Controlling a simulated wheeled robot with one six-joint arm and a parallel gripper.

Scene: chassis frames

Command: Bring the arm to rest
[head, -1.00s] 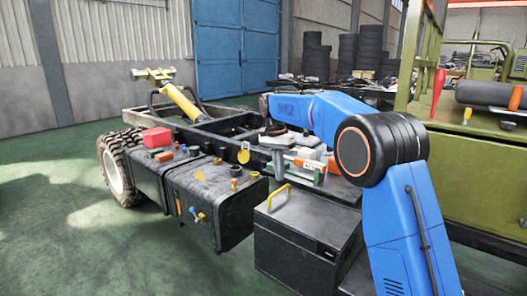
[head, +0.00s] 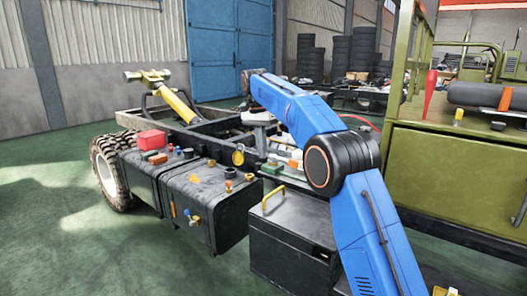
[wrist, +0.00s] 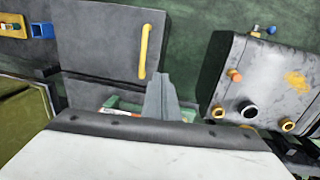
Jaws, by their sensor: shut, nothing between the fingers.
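My gripper (wrist: 163,82) shows in the wrist view as two grey fingers close together, shut with nothing between them. It hangs over the chassis, pointing toward the black box (wrist: 100,50) with the yellow handle (wrist: 145,52). In the head view my blue arm rises from the lower right, bends at the black elbow joint and reaches back left over the frame. The gripper is small there, and I cannot make out its fingers clearly. Green and white items (wrist: 120,103) lie partly hidden behind the fingers in the wrist view.
A dark tank (head: 212,195) with caps and fittings is left of the black box (head: 292,235). A red box (head: 151,139) sits farther left. The green vehicle body (head: 450,170) stands close on the right. The green floor (head: 60,250) at left is clear.

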